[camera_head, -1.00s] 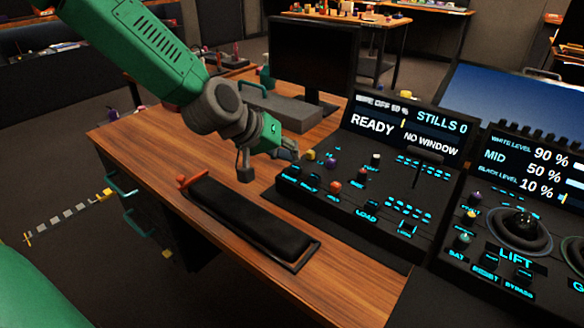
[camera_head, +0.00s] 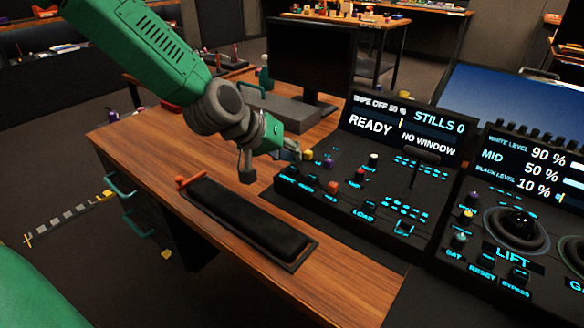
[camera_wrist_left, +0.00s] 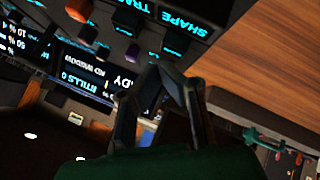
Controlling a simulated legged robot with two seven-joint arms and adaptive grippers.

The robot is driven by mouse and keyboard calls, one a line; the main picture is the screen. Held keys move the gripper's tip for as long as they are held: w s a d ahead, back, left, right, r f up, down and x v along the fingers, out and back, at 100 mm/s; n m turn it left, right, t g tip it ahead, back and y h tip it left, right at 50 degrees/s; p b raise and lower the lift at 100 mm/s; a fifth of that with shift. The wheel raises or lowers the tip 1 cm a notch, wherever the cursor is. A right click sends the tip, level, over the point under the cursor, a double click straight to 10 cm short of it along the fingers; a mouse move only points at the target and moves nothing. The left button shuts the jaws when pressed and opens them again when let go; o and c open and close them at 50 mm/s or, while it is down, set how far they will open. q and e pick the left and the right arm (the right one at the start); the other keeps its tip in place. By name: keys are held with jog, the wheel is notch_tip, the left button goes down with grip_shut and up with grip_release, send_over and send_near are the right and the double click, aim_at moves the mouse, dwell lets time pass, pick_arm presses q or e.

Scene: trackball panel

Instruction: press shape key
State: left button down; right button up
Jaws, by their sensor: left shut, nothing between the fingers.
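The shape key (camera_head: 290,171) is a dark block at the near left corner of the left control panel, with lit blue lettering. In the left wrist view the word SHAPE (camera_wrist_left: 184,25) is readable near the top, beside the track key (camera_wrist_left: 131,14). My left gripper (camera_head: 299,154) is shut and empty. It is over the panel's left edge, a little behind the shape key in the head view. In the left wrist view its fingers (camera_wrist_left: 160,78) meet apart from the SHAPE lettering. I see no contact with the key. My right gripper is not in view.
Coloured knobs (camera_head: 332,186) stand close right of the keys. The panel's screen (camera_head: 402,130) reads READY, STILLS 0 and NO WINDOW. A black padded rest (camera_head: 247,222) lies in front on the wooden desk (camera_head: 150,150). A monitor (camera_head: 310,60) stands behind.

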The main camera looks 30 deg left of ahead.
pick_arm(q)
jog(key=shift+d+f, duration=0.15)
jog(key=shift+d, duration=0.5)
jog(key=shift+a+f, duration=0.15)
jog(key=shift+a, duration=0.35)
jog(key=shift+d, duration=0.1)
jog(key=shift+d+f, duration=0.15)
jog(key=shift+d, duration=0.15)
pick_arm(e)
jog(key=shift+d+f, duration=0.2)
pick_arm(q)
jog(key=shift+a+f, duration=0.3)
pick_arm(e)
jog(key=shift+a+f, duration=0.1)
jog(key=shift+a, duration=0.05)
pick_arm(q)
jog(key=shift+d+f+b, duration=0.1)
jog(key=shift+d+b, duration=0.05)
jog(key=shift+b, duration=0.15)
jog(key=shift+a+r+p, duration=0.25)
jog(key=shift+r+p, duration=0.25)
jog(key=shift+p, duration=0.05)
jog(key=shift+a+r+p, duration=0.2)
jog(key=shift+r+p, duration=0.25)
jog(key=shift+p, duration=0.05)
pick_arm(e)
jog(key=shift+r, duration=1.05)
